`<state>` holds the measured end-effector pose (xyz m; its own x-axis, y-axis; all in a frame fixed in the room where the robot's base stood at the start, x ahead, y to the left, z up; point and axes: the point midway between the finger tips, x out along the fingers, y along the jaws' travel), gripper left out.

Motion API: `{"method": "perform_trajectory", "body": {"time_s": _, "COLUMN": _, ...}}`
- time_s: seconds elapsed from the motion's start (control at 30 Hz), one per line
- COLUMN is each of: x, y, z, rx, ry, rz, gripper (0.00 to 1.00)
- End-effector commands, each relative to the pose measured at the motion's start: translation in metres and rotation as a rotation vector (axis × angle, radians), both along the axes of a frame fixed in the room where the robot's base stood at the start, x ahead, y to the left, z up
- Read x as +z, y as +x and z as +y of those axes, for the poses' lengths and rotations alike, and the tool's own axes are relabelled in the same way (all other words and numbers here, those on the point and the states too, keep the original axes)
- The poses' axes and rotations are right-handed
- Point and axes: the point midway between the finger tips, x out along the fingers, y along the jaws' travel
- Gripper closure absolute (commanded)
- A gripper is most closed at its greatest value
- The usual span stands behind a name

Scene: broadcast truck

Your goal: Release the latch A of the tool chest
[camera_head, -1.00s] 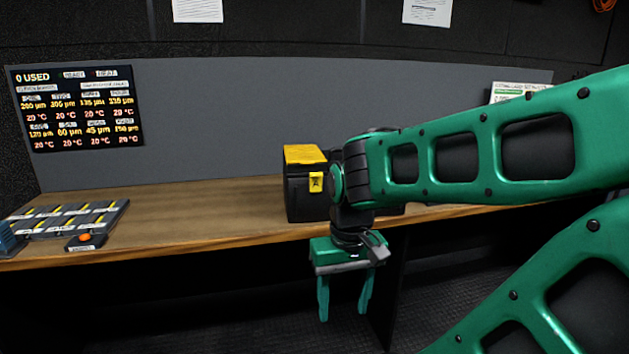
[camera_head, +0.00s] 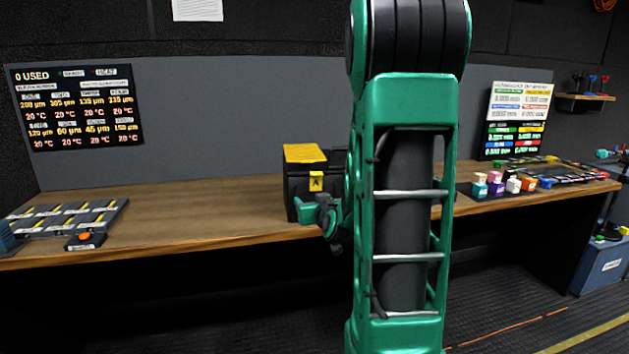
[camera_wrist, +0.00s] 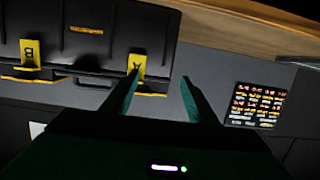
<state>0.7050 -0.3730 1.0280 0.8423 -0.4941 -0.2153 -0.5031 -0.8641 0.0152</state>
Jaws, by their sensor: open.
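The tool chest (camera_head: 298,188) is black with a yellow top and stands on the wooden bench. Latch A (camera_head: 316,182) is a yellow tab marked A on its front; it also shows in the wrist view (camera_wrist: 138,57), near the left fingertip. A second yellow latch marked B (camera_wrist: 30,54) shows in the wrist view; my arm hides it in the head view. My gripper (camera_head: 318,208) is at the chest's front, just below latch A. In the wrist view my gripper (camera_wrist: 160,82) is open and empty. I cannot tell whether a finger touches the latch.
A tray of labelled slots (camera_head: 75,218) and a box with an orange button (camera_head: 86,241) lie on the bench at left. Small coloured containers (camera_head: 513,184) stand at right. The wooden bench (camera_head: 190,205) is clear left of the chest. My arm covers the middle.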

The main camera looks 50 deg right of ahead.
Motion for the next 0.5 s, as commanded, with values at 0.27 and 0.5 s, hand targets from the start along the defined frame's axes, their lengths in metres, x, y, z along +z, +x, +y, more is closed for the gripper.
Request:
{"method": "perform_trajectory", "body": {"time_s": 0.27, "x": 0.025, "y": -0.006, "z": -0.035, "rx": -0.104, "ry": -0.095, "rz": -0.17, "gripper": 0.47}}
{"method": "perform_trajectory", "body": {"time_s": 0.5, "x": 0.028, "y": 0.003, "z": -0.044, "rx": -0.111, "ry": -0.108, "rz": -0.189, "gripper": 0.47}}
